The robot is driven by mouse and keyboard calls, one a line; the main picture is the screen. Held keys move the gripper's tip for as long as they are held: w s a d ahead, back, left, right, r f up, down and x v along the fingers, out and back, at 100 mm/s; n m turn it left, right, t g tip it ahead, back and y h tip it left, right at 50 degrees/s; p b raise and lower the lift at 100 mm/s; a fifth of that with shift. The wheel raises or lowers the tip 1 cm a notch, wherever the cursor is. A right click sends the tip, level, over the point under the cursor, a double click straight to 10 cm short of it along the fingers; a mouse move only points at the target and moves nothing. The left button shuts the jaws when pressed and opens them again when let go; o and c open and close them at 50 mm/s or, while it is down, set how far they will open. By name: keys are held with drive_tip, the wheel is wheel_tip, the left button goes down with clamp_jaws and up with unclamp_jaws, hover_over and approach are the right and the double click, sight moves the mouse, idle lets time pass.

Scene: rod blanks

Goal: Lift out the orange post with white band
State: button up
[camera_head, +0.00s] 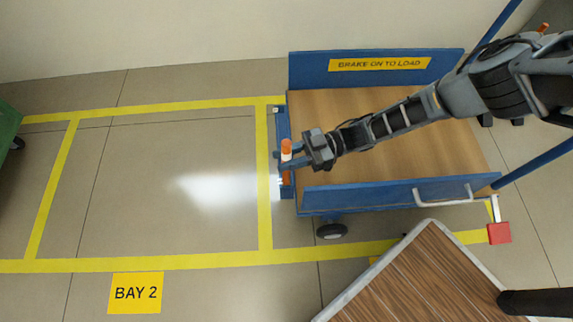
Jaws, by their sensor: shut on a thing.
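The orange post with white band (287,147) is at the left end of the blue cart, at its narrow blue end part. Its orange top and the white band below it show, with more orange lower down. My gripper (289,160) reaches in from the right and is shut on the post around the band. The post looks roughly upright. Whether its lower end is still seated in the blue part (284,122) is hard to tell from here.
The cart has a wooden bed (340,105), a raised back panel (300,70) and a blue front side panel (360,195). A wood-topped surface (410,280) stands at the lower right. The floor of Bay 2 (170,190), left of the cart, is clear. A green object (8,125) is at the far left.

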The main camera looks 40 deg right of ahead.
drive_tip(key=shift+r, duration=0.1)
wheel_tip(320, 180, up, 18)
drive_tip(key=p, duration=0.8)
drive_tip(key=shift+p, duration=0.4)
